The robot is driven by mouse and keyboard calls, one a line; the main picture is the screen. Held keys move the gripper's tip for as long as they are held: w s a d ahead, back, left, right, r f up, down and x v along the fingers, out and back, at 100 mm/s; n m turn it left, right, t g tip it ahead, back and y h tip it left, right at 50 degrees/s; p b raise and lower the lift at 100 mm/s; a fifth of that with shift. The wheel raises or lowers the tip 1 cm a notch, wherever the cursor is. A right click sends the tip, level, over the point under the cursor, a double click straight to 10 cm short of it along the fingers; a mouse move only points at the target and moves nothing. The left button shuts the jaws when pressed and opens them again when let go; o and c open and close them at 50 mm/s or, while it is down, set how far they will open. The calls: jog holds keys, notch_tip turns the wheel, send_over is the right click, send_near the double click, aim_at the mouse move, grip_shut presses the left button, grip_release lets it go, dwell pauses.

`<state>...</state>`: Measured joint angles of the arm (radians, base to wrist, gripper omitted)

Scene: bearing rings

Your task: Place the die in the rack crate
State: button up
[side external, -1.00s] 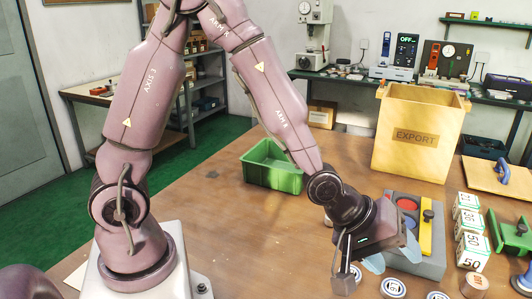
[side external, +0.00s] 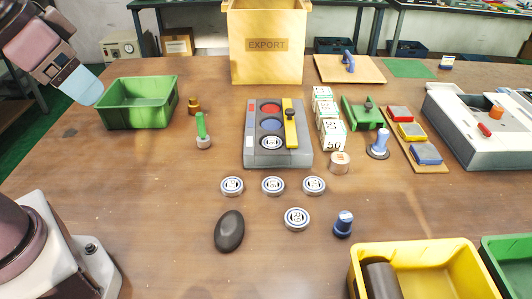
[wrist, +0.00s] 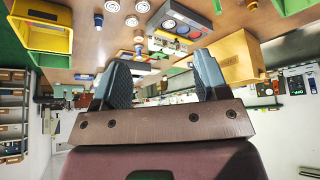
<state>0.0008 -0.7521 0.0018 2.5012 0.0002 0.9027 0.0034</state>
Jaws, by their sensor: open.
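My gripper (side external: 82,86) is at the upper left of the side view, tilted, with its pale blue fingers beside the left end of the green crate (side external: 139,118). In the wrist view my gripper (wrist: 163,72) has its two fingers wide apart with nothing held between them. I cannot tell whether they touch the crate. No thing is clearly a die; white cube-like blocks with numbers (side external: 333,134) stand in a row right of the grey fixture. No crate is marked as the rack crate; shelves with bins (wrist: 14,128) show at the left of the wrist view.
The grey fixture (side external: 253,159) holds discs and a yellow bar. Several bearing rings (side external: 273,185), a dark oval object (side external: 229,231) and a yellow bin (side external: 430,265) lie nearer. The EXPORT box (side external: 267,65) stands behind.

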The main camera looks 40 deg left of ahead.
jog(key=shift+f, duration=0.1)
jog(key=n+t+h, duration=0.3)
jog(key=n, duration=2.9)
send_near(345, 217)
jog(key=x, duration=0.6)
jog(key=shift+w+d+f, duration=0.1)
jog(key=shift+f, duration=0.25)
jog(key=shift+x, duration=2.8)
jog(key=shift+w+r, duration=0.1)
